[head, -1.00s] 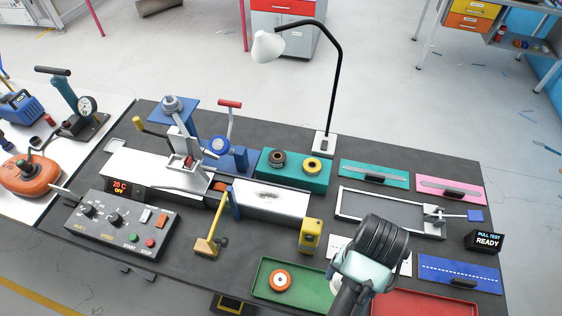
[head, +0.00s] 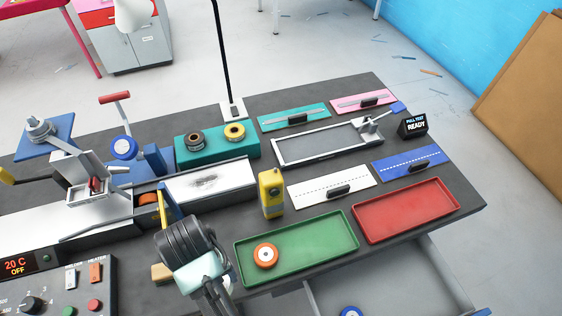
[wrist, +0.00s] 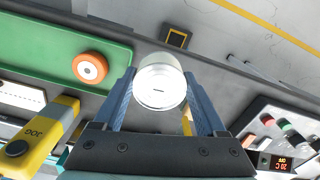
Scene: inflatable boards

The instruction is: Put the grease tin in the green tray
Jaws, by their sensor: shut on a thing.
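The grease tin appears to be the round, pale silver tin (wrist: 162,88) in the wrist view. My gripper (wrist: 161,78) is shut on it, one blue finger on each side. The green tray (head: 318,257) lies near the bench's front edge in the head view. An orange-and-white roll (head: 265,256) is in its left part. The tray also shows at upper left in the wrist view (wrist: 40,50), beside the tin, which is not over it. In the head view my dark ribbed wrist is left of the tray and hides the fingers and tin.
A red tray (head: 408,210) lies right of the green one. A yellow device (head: 271,193) stands behind the green tray's left end. An open drawer (head: 395,285) juts out below the front edge, with a blue roll (head: 350,312) inside. A yellow-handled tool (head: 168,206) is partly behind my wrist.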

